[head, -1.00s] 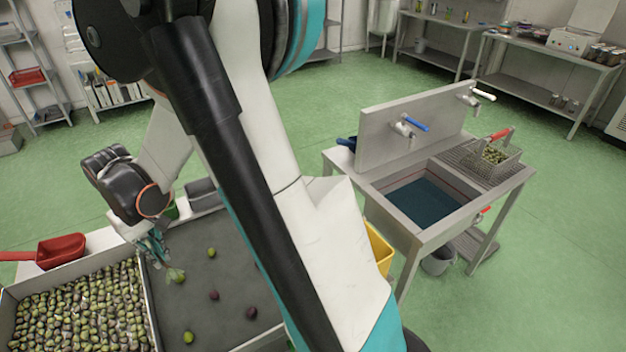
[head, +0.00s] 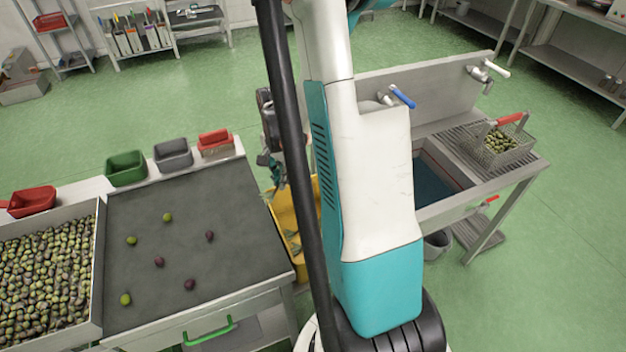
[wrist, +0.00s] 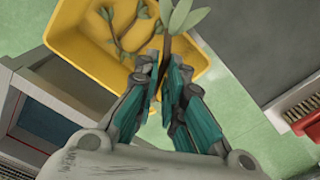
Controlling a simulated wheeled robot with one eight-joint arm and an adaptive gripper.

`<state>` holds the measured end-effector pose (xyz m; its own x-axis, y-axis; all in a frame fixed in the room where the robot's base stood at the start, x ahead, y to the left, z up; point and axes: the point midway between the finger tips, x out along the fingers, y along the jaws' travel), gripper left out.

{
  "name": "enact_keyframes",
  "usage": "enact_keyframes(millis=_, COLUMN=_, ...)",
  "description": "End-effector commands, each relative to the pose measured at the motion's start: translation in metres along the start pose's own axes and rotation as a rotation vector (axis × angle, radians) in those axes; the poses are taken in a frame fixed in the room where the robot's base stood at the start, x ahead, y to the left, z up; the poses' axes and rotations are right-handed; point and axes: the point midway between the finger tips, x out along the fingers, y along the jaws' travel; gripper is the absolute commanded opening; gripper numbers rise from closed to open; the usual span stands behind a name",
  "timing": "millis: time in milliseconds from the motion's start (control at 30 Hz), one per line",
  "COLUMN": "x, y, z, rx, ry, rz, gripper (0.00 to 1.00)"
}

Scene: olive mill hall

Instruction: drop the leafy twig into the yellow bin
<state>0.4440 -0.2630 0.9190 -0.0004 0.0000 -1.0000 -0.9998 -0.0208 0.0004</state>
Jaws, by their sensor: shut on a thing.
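My gripper (wrist: 163,85) is shut on the leafy twig (wrist: 177,30) in the wrist view. The twig sticks out past the fingertips, with green leaves at its end. The gripper is above the yellow bin (wrist: 75,45), over its lower right part in that view. Another leafy twig lies in the bin. In the head view my gripper (head: 276,178) is over the yellow bin (head: 284,215), between the sorting table and the sink. My own arm hides part of the bin, and the held twig is hard to make out there.
The grey sorting table (head: 190,205) bears several loose olives beside a tray full of olives (head: 45,270). Green, grey and red small bins stand along its back edge. The metal sink (head: 440,185) with a basket of olives (head: 503,145) is at right.

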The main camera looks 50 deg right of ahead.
Motion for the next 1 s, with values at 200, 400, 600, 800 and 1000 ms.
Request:
enact_keyframes(millis=200, x=0.016, y=0.049, z=-0.047, rx=0.373, ry=0.000, rz=0.000, gripper=0.00)
enact_keyframes(millis=400, x=0.022, y=0.063, z=-0.058, rx=0.483, ry=0.000, rz=0.000, gripper=0.00)
enact_keyframes(millis=600, x=0.034, y=0.063, z=-0.058, rx=0.486, ry=0.000, rz=0.000, gripper=0.00)
enact_keyframes(millis=800, x=0.056, y=0.063, z=-0.058, rx=0.484, ry=0.000, rz=0.000, gripper=0.00)
enact_keyframes(millis=1000, x=0.076, y=0.063, z=-0.058, rx=0.483, ry=0.000, rz=0.000, gripper=0.00)
